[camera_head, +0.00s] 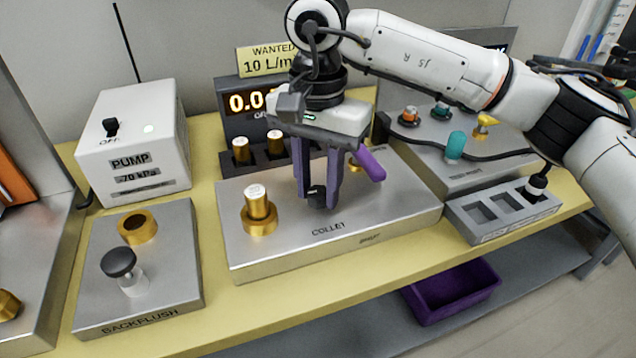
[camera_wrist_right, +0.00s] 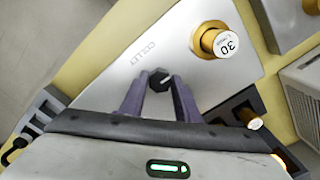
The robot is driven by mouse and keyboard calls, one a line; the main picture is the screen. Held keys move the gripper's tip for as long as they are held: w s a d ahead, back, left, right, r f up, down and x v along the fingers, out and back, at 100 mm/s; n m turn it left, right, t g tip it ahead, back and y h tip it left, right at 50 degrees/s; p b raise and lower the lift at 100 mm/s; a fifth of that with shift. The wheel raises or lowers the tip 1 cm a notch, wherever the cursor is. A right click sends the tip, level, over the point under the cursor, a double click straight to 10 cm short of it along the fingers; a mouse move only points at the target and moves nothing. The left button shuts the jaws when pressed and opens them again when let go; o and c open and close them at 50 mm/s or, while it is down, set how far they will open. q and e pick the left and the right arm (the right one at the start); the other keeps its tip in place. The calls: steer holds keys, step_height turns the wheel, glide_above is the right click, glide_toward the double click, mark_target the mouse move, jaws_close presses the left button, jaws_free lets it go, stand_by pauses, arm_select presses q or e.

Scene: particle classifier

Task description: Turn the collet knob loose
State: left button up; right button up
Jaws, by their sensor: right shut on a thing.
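My left gripper is not in view.
A brass fitting with a white-topped cylinder (camera_head: 258,208) stands left of the knob. A purple handle (camera_head: 370,164) is close behind the right finger. The pump box (camera_head: 135,135) and BACKFLUSH block (camera_head: 180,255) stand left. A slotted grey tray (camera_head: 463,212) is right.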

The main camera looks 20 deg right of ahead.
mark_target(318, 190)
steer(key=shift+r, duration=0.1)
steer(key=o, duration=1)
steer(key=shift+o, duration=0.2)
step_height(318, 190, up, 10)
steer(key=p, duration=0.1)
steer(key=shift+r, duration=0.1)
